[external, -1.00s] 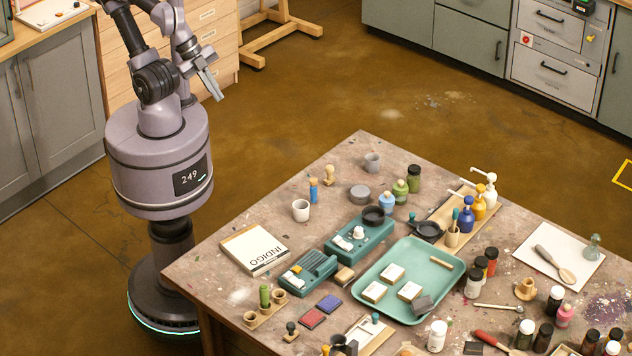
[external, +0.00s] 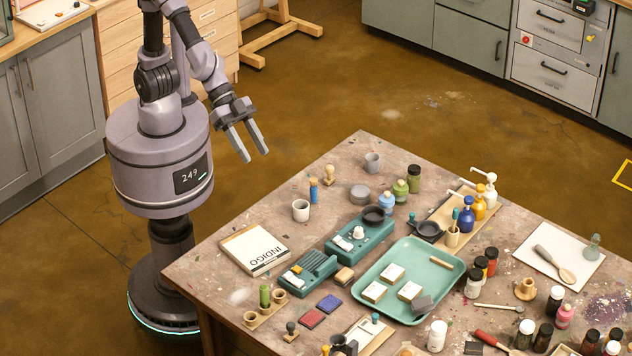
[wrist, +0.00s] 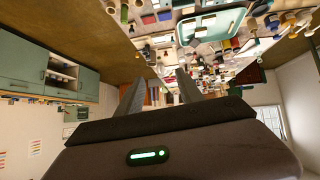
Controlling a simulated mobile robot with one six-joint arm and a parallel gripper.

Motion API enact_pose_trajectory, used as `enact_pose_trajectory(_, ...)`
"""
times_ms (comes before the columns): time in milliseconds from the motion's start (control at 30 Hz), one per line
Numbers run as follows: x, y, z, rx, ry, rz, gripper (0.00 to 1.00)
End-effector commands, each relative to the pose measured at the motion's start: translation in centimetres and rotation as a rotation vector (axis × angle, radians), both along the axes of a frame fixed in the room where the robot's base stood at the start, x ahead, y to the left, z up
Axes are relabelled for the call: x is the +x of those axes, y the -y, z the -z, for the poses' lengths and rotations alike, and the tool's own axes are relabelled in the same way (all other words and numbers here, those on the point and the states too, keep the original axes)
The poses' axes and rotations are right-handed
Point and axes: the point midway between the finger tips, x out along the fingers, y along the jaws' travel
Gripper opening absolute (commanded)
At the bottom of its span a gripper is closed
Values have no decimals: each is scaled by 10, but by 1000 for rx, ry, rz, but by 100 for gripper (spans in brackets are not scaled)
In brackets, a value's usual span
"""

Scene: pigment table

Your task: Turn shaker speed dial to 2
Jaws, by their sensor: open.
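A teal device (external: 345,251) with a round black top (external: 374,215), a white knob (external: 358,231) and a white rocker-like part (external: 343,243) sits near the middle of the table; it looks like the shaker. The number its dial points to is too small to read. My gripper (external: 255,157) is open and empty. It hangs in the air beyond the table's left edge, well apart from the teal device. In the wrist view my two fingers (wrist: 160,86) stand spread with nothing between them, and the table appears upside down.
A second teal device (external: 306,273) stands in front of the shaker. A teal tray (external: 448,297) is close on the right. Bottles and jars crowd the table's right side.

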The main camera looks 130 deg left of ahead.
Motion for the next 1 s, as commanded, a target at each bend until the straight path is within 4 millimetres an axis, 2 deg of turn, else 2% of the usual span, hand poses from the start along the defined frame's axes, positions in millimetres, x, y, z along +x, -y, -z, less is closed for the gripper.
enact_pose_trajectory(33, 36, 6, 33, -36, 16, -89, 44)
enact_pose_trajectory(67, 57, 4, 50, -50, 43, -161, 44)
enact_pose_trajectory(100, 79, -2, 76, -55, 78, -263, 44)
enact_pose_trajectory(133, 91, -9, 98, -48, 102, -343, 44)
enact_pose_trajectory(200, 103, -30, 146, 2, 151, -514, 44)
enact_pose_trajectory(300, 92, -61, 200, 107, 208, -707, 44)
enact_pose_trajectory(333, 86, -68, 211, 137, 221, -749, 44)
enact_pose_trajectory(400, 74, -80, 228, 189, 244, -818, 44)
enact_pose_trajectory(467, 68, -88, 236, 216, 256, -852, 44)
enact_pose_trajectory(567, 72, -97, 243, 226, 263, -869, 44)
enact_pose_trajectory(1000, 151, -177, 292, 222, 264, -867, 44)
